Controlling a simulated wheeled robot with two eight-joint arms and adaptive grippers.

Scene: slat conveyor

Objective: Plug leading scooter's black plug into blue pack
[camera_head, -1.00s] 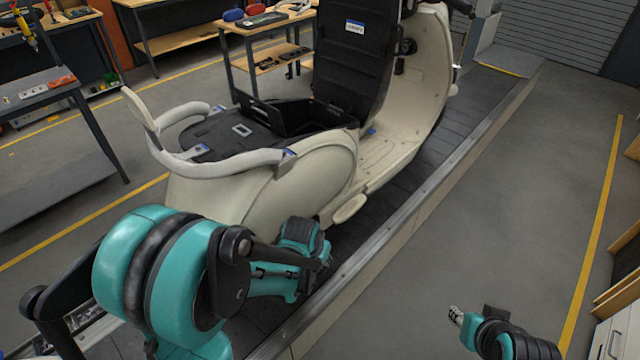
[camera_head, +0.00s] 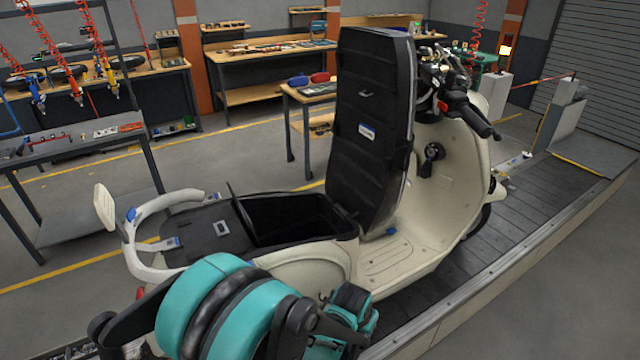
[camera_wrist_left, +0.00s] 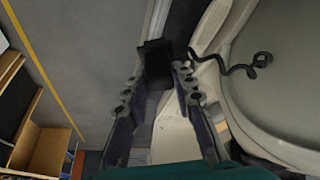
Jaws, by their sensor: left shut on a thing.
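A cream scooter (camera_head: 310,270) stands on the slat conveyor, with its black seat (camera_head: 370,130) raised and the dark bay (camera_head: 290,220) under it open. No blue pack can be made out in that bay. In the left wrist view my left gripper (camera_wrist_left: 157,82) is shut on a black block, which looks like the black plug (camera_wrist_left: 155,58). A thin black cable (camera_wrist_left: 238,70) curls beside it against the cream body. In the head view my left arm is low beside the scooter's near side, with the fingers hidden. My right gripper is out of view.
The slat conveyor (camera_head: 520,210) runs on ahead to the back right. A small table (camera_head: 305,95) with red and blue cases stands behind the scooter. Workbenches line the far wall. The floor at the right is clear.

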